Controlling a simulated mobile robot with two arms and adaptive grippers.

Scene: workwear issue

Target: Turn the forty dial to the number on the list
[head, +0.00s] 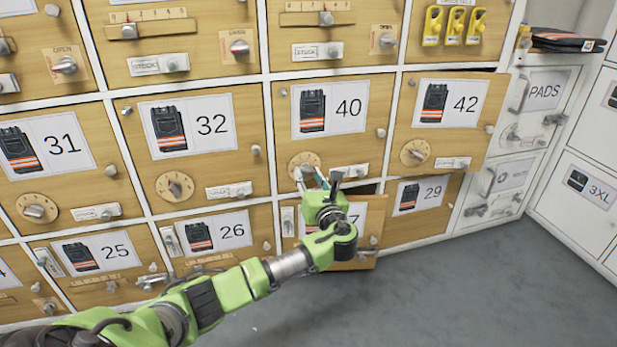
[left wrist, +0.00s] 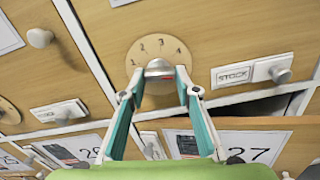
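The forty dial (head: 304,160) is a round wooden disc with a metal knob, low on the left of the door marked 40 (head: 348,107). In the left wrist view the dial (left wrist: 140,50) shows 1, 2, 3 and 4 along its upper arc. Its silver knob (left wrist: 158,70) has a red mark; which number it points at is unclear. My left gripper (head: 309,174) is at the dial, its fingertips (left wrist: 159,80) apart on either side of the knob. Whether they touch it I cannot tell. My right gripper and the list are not in view.
Drawer 27 (left wrist: 255,145) below stands partly open, with a dark gap above it. The door marked 42 (head: 460,140) juts out to the right. A STOCK slider (head: 349,172) sits right of the dial. Grey floor (head: 450,290) is clear in front.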

